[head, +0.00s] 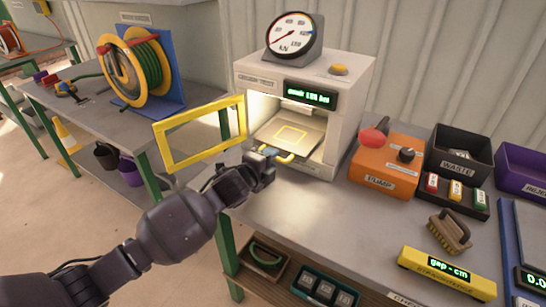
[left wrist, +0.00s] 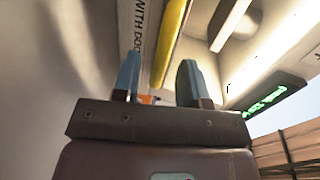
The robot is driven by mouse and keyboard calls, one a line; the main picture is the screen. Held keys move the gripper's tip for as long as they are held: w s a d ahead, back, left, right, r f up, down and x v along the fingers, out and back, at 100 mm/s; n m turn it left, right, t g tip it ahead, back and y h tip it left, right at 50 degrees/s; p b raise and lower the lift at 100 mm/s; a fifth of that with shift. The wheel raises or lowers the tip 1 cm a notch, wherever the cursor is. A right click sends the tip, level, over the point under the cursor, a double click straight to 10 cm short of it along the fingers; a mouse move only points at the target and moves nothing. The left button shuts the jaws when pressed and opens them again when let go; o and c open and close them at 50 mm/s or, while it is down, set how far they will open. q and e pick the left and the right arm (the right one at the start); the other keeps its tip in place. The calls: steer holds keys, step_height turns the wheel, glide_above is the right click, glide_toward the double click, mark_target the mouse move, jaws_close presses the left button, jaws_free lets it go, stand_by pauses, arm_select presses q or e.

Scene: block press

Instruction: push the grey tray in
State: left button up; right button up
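The grey tray (head: 308,131) lies in the lit chamber of the white press (head: 343,107). It has a yellow square outline on top and a yellow handle (head: 286,158) at its front. My left gripper (head: 270,152) is at the left end of that handle, in front of the chamber. In the left wrist view its two blue fingertips (left wrist: 158,78) stand apart. A yellow bar (left wrist: 171,42) runs in the gap between them; I cannot tell whether either finger touches it. My right gripper is in neither view.
The yellow-framed door (head: 163,148) stands swung open left of the chamber, close above my left arm. An orange pump (head: 377,167) with a red knob stands right of the press. A brush (head: 450,232) and a yellow gap display (head: 447,275) lie nearer. The bench before the press is clear.

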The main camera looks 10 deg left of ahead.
arm_select(q)
steer(key=p+v, duration=0.1)
steer(key=v, duration=0.6)
steer(key=shift+s+r, duration=0.1)
steer(key=shift+s, duration=0.05)
steer(key=shift+s+a, duration=0.2)
steer(key=shift+s, duration=0.25)
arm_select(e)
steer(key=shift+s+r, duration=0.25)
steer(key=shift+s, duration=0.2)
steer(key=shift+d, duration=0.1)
